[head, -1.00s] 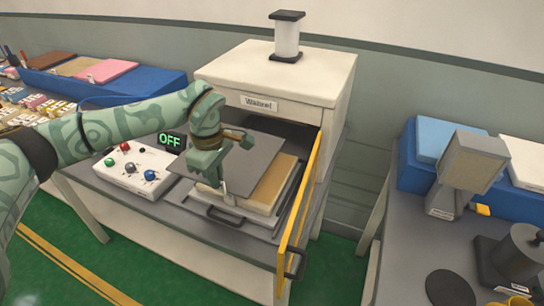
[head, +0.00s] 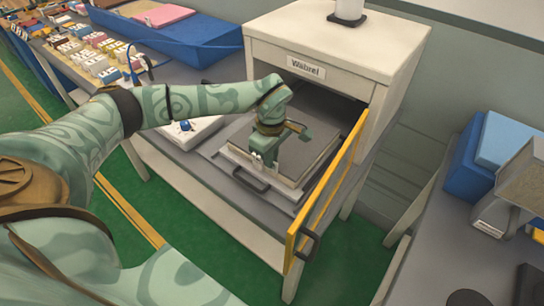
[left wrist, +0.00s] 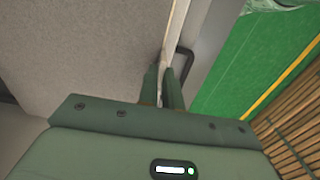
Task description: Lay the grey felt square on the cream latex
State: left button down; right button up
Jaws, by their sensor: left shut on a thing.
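The grey felt square (head: 318,120) lies over the stack on the drawer of the press, covering its top almost fully in the head view. A thin cream edge of the latex (head: 290,187) shows below its front side. My left gripper (head: 259,168) points down at the front edge of the felt and is shut on it. In the left wrist view the grey felt (left wrist: 75,50) fills the left, with a cream edge (left wrist: 174,32) beside it, and the fingers (left wrist: 163,90) are close together there. Whether the felt touches the latex everywhere is hidden. My right gripper is out of view.
The white press (head: 335,50) stands behind the drawer, its yellow-framed door (head: 325,195) open on the right. The drawer's dark handle (head: 250,181) is in front. A control box (head: 185,130) is partly behind my arm. A blue tray (head: 180,40) lies at back left.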

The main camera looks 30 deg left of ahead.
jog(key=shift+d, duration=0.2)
pick_arm(q)
jog(key=c, duration=1.6)
grip_release()
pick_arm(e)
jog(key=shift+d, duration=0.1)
